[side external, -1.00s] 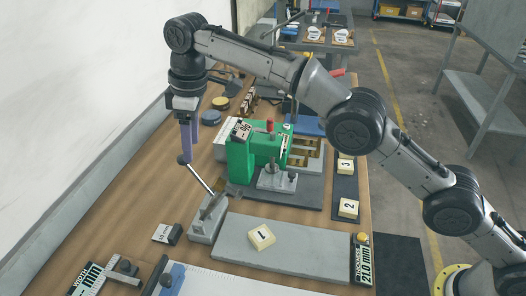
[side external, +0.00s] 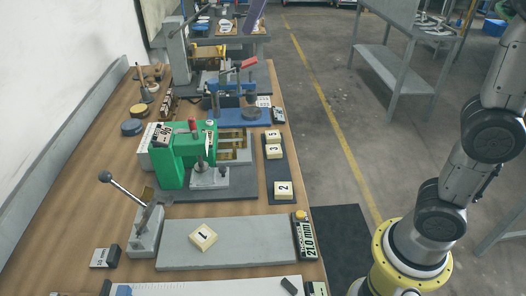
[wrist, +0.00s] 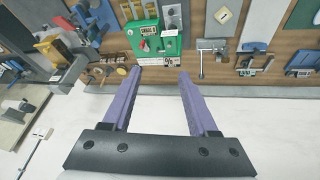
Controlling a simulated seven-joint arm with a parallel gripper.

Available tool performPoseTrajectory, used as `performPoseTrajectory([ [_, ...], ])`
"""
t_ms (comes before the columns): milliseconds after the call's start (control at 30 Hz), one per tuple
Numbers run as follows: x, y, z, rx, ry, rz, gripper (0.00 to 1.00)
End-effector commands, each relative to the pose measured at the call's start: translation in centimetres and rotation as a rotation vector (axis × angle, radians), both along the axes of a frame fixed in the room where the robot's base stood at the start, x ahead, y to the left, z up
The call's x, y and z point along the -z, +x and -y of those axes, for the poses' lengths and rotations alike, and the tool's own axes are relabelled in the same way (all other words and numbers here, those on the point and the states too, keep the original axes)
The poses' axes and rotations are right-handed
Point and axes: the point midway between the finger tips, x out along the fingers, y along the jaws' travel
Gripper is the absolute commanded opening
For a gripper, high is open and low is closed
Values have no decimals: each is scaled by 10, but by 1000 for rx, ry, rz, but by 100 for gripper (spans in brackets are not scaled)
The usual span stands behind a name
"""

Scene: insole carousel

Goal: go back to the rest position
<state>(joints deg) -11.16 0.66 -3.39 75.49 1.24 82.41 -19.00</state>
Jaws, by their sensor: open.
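My gripper (wrist: 158,76) shows in the wrist view as two purple fingers, spread apart with nothing between them. It is raised well above the workbench. My arm stands at the right of that view, clear of the bench. The lever with a black ball knob (side external: 122,190) leans up to the left on its grey block (side external: 147,230), free of my gripper.
The wooden workbench (side external: 85,215) carries a green press (side external: 183,160), a grey plate (side external: 250,247) with tile 1 (side external: 203,237), tile 2 (side external: 283,189) and a thickness display (side external: 305,238). Blue machinery (side external: 235,112) stands farther back. A metal shelf (side external: 400,62) is at right; floor between is open.

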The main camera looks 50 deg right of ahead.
Motion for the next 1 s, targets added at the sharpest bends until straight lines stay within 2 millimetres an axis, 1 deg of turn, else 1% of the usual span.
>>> performPoseTrajectory([
  [33,1,-21,13,34,6,11,59],
  [167,17,-68,37,120,24,34,59],
  [200,25,-83,44,148,29,39,59],
  [267,39,-104,52,188,38,48,59],
  [300,49,-118,57,215,44,53,59],
  [367,67,-137,64,254,53,60,59],
  [400,80,-150,67,279,59,63,59],
  [467,102,-167,72,317,68,65,59],
  [500,117,-178,74,341,74,65,59],
  [567,140,-192,77,373,81,62,59],
  [600,154,-200,78,393,87,58,59],
  [700,187,-213,79,429,97,39,59],
  [800,211,-218,79,458,104,11,59],
  [867,218,-218,79,476,114,15,59],
  [933,213,-212,79,492,129,41,59],
  [1000,213,-211,79,500,134,43,59],
])
